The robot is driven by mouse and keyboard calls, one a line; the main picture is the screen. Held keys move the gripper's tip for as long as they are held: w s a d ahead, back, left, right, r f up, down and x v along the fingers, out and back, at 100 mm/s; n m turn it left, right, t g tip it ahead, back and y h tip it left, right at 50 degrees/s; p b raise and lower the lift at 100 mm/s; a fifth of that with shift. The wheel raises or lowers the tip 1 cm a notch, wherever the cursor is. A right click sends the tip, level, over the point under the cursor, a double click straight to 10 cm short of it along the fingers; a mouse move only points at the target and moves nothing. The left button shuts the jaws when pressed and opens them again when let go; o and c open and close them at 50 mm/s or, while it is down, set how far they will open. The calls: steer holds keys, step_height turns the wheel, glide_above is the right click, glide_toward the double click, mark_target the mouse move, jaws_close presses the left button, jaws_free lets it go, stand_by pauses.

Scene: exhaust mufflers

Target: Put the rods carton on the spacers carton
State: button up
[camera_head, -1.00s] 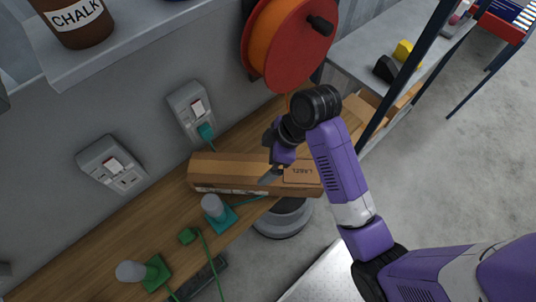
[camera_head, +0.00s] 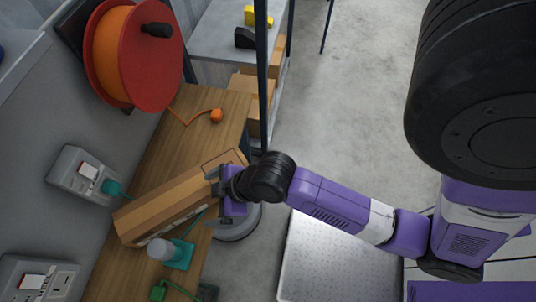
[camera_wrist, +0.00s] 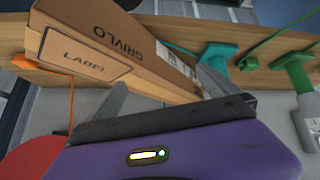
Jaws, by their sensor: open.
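A long brown carton (camera_head: 175,203) lies on the wooden bench; its name cannot be read in the head view. In the wrist view the long carton (camera_wrist: 125,45) shows the word GRIVLO and a LABEL panel on its end. I cannot tell from the print whether it holds rods or spacers. My gripper (camera_head: 214,180) is at the carton's right end in the head view. In the wrist view my gripper (camera_wrist: 160,78) is open, its fingers apart in front of the carton; contact is unclear. More cartons (camera_head: 252,88) sit on the lower shelf of the rack, unnamed.
A red cable reel (camera_head: 165,55) with orange cord stands at the back of the bench. A teal plug (camera_head: 180,255) and a green plug (camera_head: 158,290) lie near the carton. Wall sockets (camera_head: 78,172) are at left. A dark rack post (camera_head: 262,70) rises close beyond my gripper.

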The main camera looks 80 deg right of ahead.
steer(key=s+r+m+t+h, duration=0.1)
steer(key=s+r+m+t, duration=0.2)
steer(key=s+r+t, duration=0.4)
steer(key=s+r, duration=0.8)
steer(key=r, duration=0.2)
steer(key=shift+a+m, duration=0.25)
steer(key=shift+m, duration=0.05)
